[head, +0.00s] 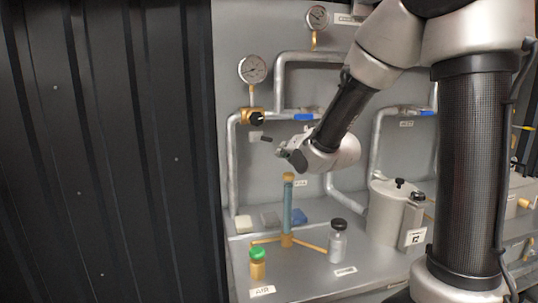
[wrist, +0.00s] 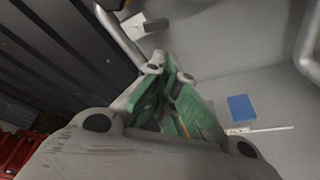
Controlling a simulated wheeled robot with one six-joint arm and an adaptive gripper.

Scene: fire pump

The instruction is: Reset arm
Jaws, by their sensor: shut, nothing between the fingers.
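My gripper (head: 281,151) is raised in front of the grey panel in the head view, at the end of my bent arm. It points left, towards the pipe with the brass valve (head: 255,117), and looks apart from it, though the gap is hard to judge. In the wrist view the green-padded fingers of my gripper (wrist: 167,66) are drawn together with nothing held between them. A blue block (wrist: 241,107) shows beyond the fingers at the right of the wrist view.
A blue-and-orange post (head: 287,212) stands below my gripper. A green-capped bottle (head: 257,265), a black-capped bottle (head: 337,242) and a grey canister (head: 388,212) stand on the shelf. Gauges (head: 252,69) and pipes (head: 233,170) line the panel. A dark corrugated wall (head: 110,150) is left.

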